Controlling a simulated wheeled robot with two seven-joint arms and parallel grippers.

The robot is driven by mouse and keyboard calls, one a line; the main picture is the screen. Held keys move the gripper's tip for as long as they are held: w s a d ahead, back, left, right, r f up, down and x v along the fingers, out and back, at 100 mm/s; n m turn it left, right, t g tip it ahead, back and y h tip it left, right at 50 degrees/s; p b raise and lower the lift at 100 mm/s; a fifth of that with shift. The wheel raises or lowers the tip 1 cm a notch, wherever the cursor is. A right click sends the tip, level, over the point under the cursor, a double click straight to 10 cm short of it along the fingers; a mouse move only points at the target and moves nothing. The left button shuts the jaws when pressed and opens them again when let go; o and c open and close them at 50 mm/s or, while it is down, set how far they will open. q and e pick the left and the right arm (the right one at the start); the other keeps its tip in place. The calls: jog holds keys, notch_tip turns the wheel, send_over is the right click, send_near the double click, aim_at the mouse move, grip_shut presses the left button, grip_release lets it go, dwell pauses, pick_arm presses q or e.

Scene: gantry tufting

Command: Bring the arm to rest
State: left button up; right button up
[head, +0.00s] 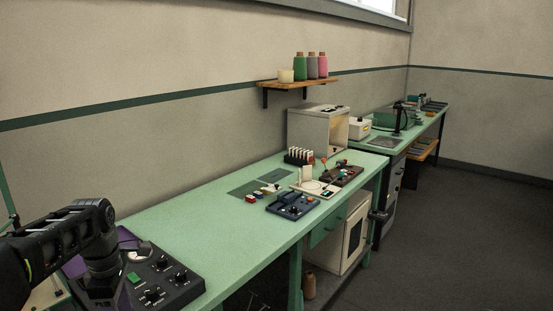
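My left arm comes in from the lower left in the head view. Its dark forearm and wrist bend down over the near end of the green bench. The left gripper (103,290) points down beside a black control box; its fingertips are too dark and small to tell whether they are open or shut. The black control box (160,278) has several knobs and a green button. My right gripper is not in view.
The green bench (175,222) runs away to the right, its near middle clear. A blue device (293,204), a rack (298,156) and a white cabinet (310,128) stand farther along. A wall shelf (299,85) holds spools (311,67). Dark floor (460,230) is open at right.

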pick_arm(q)
jog(key=s+d+f+m+h, duration=0.1)
jog(key=d+f+m, duration=0.55)
jog(key=f, duration=0.75)
jog(key=s+d+f+m+h, duration=0.15)
jog(key=d+f+m, duration=0.25)
jog(key=d+f, duration=0.8)
jog(key=s+d+f+m+h, duration=0.1)
jog(key=s+d+f+m, duration=0.3)
jog(key=s, duration=0.5)
jog(key=s+d+f+m, duration=0.4)
jog(key=s+d+f, duration=0.2)
jog(key=s+f, duration=0.2)
jog(key=shift+s+d+f+h, duration=0.2)
jog(key=shift+s+f+h, duration=0.15)
jog(key=shift+s, duration=0.5)
jog(key=shift+m, duration=0.25)
jog(key=shift+c, duration=0.5)
